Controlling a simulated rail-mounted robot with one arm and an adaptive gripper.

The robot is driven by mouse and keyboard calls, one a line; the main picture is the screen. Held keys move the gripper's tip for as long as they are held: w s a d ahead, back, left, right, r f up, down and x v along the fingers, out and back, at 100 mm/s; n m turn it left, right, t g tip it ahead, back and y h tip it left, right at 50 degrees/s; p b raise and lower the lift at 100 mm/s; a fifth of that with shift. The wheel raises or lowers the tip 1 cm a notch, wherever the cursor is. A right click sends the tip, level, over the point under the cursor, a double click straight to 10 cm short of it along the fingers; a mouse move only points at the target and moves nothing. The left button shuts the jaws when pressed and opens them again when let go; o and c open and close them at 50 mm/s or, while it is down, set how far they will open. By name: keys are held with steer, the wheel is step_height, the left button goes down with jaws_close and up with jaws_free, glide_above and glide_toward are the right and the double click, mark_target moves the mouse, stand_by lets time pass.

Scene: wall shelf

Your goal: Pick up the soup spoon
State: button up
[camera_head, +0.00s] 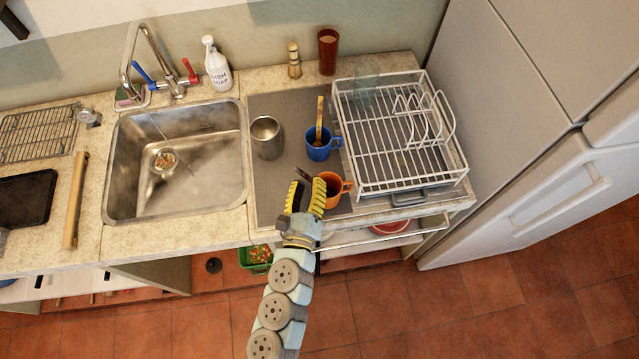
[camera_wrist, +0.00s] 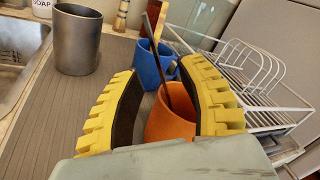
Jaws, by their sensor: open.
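My gripper (camera_head: 307,188) is open at the front of the counter, its yellow fingers to either side of the near part of an orange mug (camera_head: 330,186). In the wrist view the orange mug (camera_wrist: 168,124) shows between the fingers. A thin dark handle (camera_wrist: 163,62) leans out of it, up and to the left; its lower end is hidden in the mug. The handle's dark end (camera_head: 302,175) also shows in the head view. A blue mug (camera_head: 319,147) behind holds a utensil with a wooden handle (camera_head: 319,115). I cannot tell for sure which utensil is the soup spoon.
A grey metal cup (camera_head: 267,138) stands left of the blue mug on the grey mat (camera_head: 285,103). A white dish rack (camera_head: 400,185) stands close on the right, the sink (camera_head: 120,195) on the left. The fridge is further right.

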steer(key=shift+w+d, duration=0.2)
steer(key=shift+w, duration=0.75)
jaws_close()
